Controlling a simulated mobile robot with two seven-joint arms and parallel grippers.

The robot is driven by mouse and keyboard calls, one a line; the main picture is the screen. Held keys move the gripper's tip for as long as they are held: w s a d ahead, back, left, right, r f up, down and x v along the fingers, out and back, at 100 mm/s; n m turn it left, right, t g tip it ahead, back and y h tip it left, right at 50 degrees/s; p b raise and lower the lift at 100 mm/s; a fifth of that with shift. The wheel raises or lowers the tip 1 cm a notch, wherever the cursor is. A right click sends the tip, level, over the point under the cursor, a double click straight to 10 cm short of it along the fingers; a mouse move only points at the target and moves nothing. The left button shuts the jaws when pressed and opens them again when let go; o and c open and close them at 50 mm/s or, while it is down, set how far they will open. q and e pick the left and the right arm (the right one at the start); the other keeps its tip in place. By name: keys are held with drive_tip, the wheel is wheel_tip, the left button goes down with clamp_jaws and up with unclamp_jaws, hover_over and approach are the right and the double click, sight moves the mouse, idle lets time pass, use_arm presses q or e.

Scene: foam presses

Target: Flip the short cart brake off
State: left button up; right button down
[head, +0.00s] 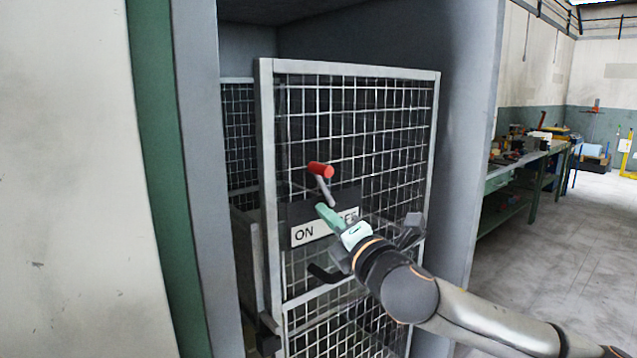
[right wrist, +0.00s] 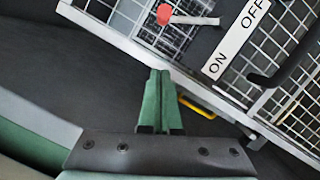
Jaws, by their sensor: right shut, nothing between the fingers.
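The brake lever, with a red handle (head: 321,170) on a short grey arm, stands on the cart's mesh front in the head view, tilted up and a little toward the ON side. Its red handle (right wrist: 164,14) also shows at the top of the right wrist view. The white ON/OFF label (head: 308,234) is below it; my right gripper hides part of OFF in the head view. The label (right wrist: 235,42) is clear in the right wrist view. My right gripper (head: 321,208) is shut and empty, its green fingertips (right wrist: 160,72) apart from the lever. My left gripper is out of view.
The wire-mesh cart (head: 350,70) stands inside a grey bay, with a grey post (head: 470,130) at right and a green-edged wall (head: 150,150) at left. A black handle (right wrist: 290,62) juts out below the label. A workbench (head: 520,165) stands at the far right beside open floor.

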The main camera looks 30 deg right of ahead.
sight(320, 182)
drive_tip(key=w+d+r+p, duration=0.2)
drive_tip(key=w+d, duration=0.3)
drive_tip(key=w, duration=0.5)
drive_tip(key=shift+r+p, duration=0.4)
drive_tip(key=shift+p, duration=0.4)
